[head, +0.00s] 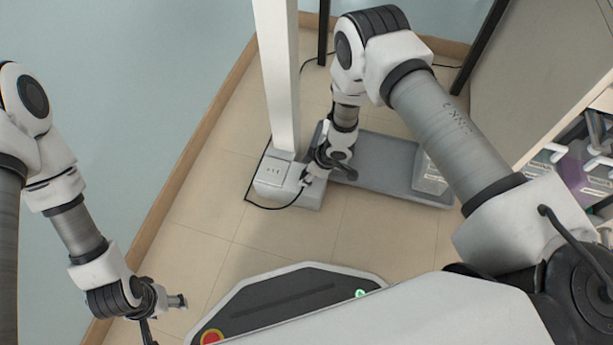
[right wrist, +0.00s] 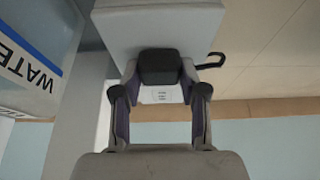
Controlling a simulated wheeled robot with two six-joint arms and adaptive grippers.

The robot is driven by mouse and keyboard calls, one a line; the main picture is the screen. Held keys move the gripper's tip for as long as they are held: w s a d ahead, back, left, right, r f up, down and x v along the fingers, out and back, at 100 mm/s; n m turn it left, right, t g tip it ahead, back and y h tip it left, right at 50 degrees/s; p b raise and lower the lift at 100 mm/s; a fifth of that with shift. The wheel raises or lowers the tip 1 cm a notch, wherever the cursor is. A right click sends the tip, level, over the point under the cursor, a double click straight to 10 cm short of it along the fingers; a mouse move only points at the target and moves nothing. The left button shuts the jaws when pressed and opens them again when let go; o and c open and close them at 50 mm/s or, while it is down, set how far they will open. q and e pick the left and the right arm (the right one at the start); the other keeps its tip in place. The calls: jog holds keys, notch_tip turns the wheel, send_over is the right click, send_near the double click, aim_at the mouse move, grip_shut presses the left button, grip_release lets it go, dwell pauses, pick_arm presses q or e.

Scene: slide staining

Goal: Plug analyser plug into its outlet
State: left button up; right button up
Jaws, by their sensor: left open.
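The outlet (head: 272,170) is a set of small sockets on a pale box on the floor, at the foot of a white post. My right gripper (head: 311,179) is low beside the box's right part. In the right wrist view, my right gripper (right wrist: 160,82) has its fingers against both sides of a black block, the analyser plug (right wrist: 160,66). A pale marked plate shows just below the plug; I cannot tell whether the plug is seated. A black cable (head: 268,207) loops around the box's front. My left gripper (head: 163,318) is open and empty at lower left.
A grey tray (head: 385,185) with a pale container (head: 428,176) lies right of the box. The container, marked WATER (right wrist: 30,60), also shows in the wrist view. The white post (head: 279,80) rises behind the outlet. Tiled floor at left is clear.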

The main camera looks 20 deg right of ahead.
jog(key=shift+c, duration=1)
notch_tip(320, 180, up, 18)
jog(key=p, duration=0.9)
jog(key=shift+p, duration=0.3)
